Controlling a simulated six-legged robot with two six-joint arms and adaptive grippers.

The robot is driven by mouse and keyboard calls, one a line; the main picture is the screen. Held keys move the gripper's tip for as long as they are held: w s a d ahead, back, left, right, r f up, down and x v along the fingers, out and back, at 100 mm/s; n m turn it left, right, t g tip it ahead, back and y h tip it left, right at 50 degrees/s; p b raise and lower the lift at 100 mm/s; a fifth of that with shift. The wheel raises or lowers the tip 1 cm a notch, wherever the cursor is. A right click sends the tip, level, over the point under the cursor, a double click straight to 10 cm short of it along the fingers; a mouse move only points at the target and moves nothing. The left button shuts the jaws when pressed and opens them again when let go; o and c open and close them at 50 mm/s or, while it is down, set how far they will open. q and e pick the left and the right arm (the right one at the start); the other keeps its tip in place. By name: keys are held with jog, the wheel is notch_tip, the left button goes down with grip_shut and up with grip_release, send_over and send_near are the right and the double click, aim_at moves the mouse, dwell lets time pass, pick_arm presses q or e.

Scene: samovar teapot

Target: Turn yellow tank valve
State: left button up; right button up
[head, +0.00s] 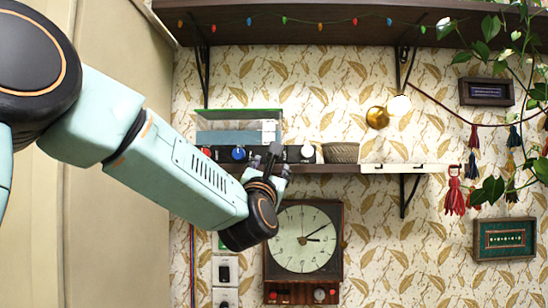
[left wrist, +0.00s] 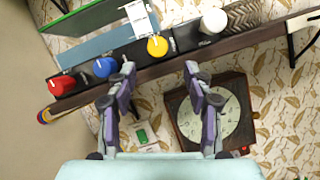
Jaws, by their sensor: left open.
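The yellow valve (left wrist: 157,46) is a round knob on a dark block on the wall shelf, with a pale pointer mark, in the left wrist view. In the head view my gripper hides it. My left gripper (left wrist: 160,80) is open and empty. Its two fingers point toward the shelf, with the yellow valve beyond the tips and roughly between them in the picture. Contact does not show. In the head view the left gripper (head: 273,163) is at the shelf, between the blue and white knobs. My right gripper is not in view.
A red knob (left wrist: 62,86) and a blue knob (left wrist: 104,67) are left of the yellow valve, a white knob (left wrist: 214,20) right. A woven basket (head: 341,153) stands farther right on the shelf (head: 335,168). A clock (head: 303,240) hangs below. An upper shelf (head: 300,30) is overhead.

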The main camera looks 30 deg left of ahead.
pick_arm(q)
jog(key=w+a+r+p, duration=0.1)
jog(key=w, duration=0.1)
jog(key=w+a+r+n+p, duration=0.1)
jog(key=w, duration=0.1)
jog(key=w+a+r+n+p, duration=0.1)
jog(key=w, duration=0.1)
jog(key=shift+a+r+p, duration=0.1)
jog(key=shift+p, duration=0.25)
jog(key=shift+w, duration=0.15)
jog(key=shift+c, duration=0.9)
jog(key=c, duration=0.5)
grip_shut()
